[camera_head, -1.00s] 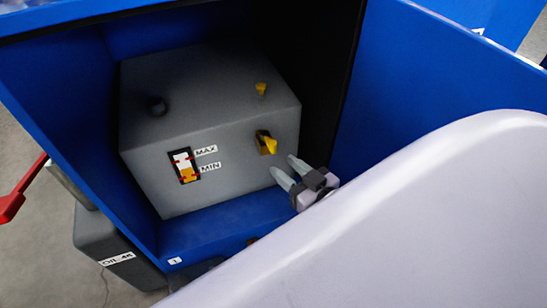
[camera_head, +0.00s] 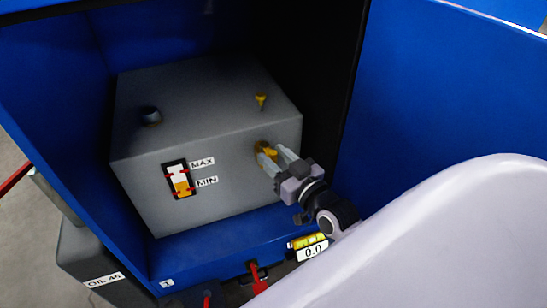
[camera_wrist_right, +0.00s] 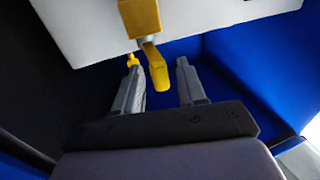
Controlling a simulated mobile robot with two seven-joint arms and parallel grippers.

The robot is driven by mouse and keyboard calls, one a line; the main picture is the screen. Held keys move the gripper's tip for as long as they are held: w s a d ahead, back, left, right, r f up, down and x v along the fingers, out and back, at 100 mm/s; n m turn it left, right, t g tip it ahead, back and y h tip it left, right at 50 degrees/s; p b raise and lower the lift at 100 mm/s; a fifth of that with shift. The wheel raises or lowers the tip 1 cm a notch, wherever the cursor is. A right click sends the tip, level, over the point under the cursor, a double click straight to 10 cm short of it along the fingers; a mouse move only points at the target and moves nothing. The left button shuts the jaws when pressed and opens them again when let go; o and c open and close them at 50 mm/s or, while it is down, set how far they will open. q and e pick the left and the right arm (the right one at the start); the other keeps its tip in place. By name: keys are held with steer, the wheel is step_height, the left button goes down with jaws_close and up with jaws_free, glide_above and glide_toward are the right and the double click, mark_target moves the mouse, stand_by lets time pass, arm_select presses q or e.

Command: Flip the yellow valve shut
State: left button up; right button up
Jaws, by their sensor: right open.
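The yellow valve (camera_head: 265,149) sits on the front face of the grey tank (camera_head: 225,180), near its right edge. In the right wrist view its handle (camera_wrist_right: 157,70) hangs from a yellow body at the top and reaches down between the fingertips. My right gripper (camera_head: 271,159) is at the valve, with its fingers either side of the handle and partly covering it. In the wrist view the right gripper (camera_wrist_right: 161,84) is open, with a clear gap between handle and right finger. The handle is closer to the left finger; contact cannot be told. My left gripper is not in view.
The tank stands in a blue cabinet (camera_head: 90,145) with walls on both sides. A MAX/MIN level gauge (camera_head: 179,180) is left of the valve, and a small yellow fitting (camera_head: 261,100) is on top. A yellow cylinder (camera_head: 307,241) and red handles (camera_head: 257,280) lie below.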

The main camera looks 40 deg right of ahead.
steer(key=shift+w, duration=0.45)
jaws_close()
